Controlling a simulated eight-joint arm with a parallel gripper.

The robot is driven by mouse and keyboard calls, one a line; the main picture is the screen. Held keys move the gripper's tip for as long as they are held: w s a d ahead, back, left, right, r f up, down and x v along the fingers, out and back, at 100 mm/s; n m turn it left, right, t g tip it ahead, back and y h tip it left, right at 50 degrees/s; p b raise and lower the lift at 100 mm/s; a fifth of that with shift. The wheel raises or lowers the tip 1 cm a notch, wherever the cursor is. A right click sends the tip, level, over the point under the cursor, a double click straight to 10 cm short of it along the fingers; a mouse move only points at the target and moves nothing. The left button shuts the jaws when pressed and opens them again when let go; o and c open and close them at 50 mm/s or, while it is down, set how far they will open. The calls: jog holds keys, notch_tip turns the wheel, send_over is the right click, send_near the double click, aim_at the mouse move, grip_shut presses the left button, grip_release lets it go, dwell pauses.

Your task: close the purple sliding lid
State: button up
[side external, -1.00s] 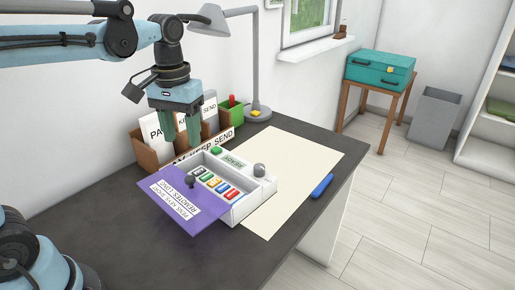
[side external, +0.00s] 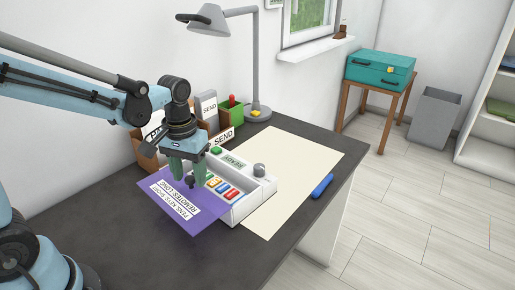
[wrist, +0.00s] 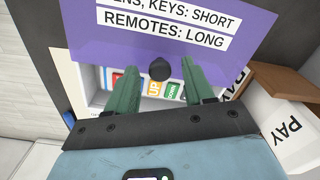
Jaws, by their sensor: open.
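The purple sliding lid (side external: 178,209) lies slid out toward the front left of the white box (side external: 252,205), so part of the box with coloured buttons is uncovered. In the wrist view the lid (wrist: 190,42) carries white labels and a dark round knob (wrist: 160,69) at its edge. My gripper (side external: 188,183) is low over the lid's knob edge, with green fingers pointing down. In the wrist view my gripper (wrist: 162,82) is open, one finger to each side of the knob. I cannot tell whether the fingers touch it.
Cardboard sorters (side external: 148,152) with cards stand behind the box, beside a green holder (side external: 231,113) and a grey lamp (side external: 257,70). A cream mat (side external: 298,165) and a blue object (side external: 322,186) lie to the right. The desk's front left (side external: 110,235) is clear.

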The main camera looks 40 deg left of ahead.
grip_shut()
dwell(0.3)
jog(key=shift+w, duration=0.1)
send_over(237, 171)
jog(key=s+a, duration=0.1)
jog(key=a, duration=0.2)
jog(key=shift+s, duration=0.15)
grip_release()
